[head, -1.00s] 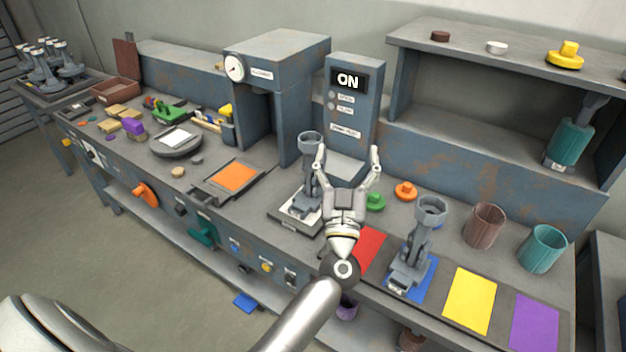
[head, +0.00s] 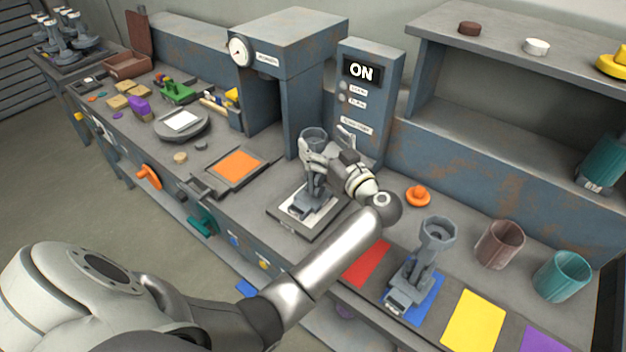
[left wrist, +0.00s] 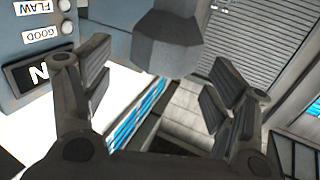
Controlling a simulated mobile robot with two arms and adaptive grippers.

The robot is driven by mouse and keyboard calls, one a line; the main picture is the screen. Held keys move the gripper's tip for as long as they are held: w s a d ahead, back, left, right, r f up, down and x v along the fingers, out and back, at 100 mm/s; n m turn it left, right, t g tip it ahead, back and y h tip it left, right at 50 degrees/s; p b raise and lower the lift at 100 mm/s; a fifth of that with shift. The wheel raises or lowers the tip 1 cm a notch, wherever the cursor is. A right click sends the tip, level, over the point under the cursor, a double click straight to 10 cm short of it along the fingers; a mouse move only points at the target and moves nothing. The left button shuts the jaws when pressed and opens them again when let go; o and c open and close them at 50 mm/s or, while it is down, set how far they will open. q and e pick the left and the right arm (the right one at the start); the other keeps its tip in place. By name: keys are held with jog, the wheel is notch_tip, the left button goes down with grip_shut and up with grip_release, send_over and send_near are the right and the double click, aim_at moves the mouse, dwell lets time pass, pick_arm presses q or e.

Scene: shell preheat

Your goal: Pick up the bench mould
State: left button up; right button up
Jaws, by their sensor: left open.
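A grey mould (head: 313,138) with a cup-like top stands upright on a dark-framed white plate in front of the ON panel. My left gripper (head: 325,143) is open at its upper part, its fingers partly covering it. In the left wrist view a grey faceted body (left wrist: 165,45), apparently its top, shows between the spread fingers (left wrist: 160,95); contact cannot be told. A second, similar grey mould (head: 420,262) stands on the blue mat. The pictures do not label either as the bench mould. My right gripper is not in view.
The ON panel (head: 372,95) and the gauge housing (head: 285,45) rise close behind the gripper. An orange knobbed piece (head: 418,197), brown cup (head: 499,245) and teal cup (head: 561,276) stand to the right. Red (head: 366,264) and yellow mats (head: 473,319) look bare.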

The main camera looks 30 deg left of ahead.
pick_arm(q)
jog(key=x, duration=0.3)
jog(key=shift+s+r+p, duration=0.1)
jog(key=shift+s+p, duration=0.05)
jog(key=shift+p, duration=0.2)
jog(key=shift+w+a, duration=0.25)
jog(key=shift+a, duration=0.3)
jog(key=c, duration=1)
grip_shut()
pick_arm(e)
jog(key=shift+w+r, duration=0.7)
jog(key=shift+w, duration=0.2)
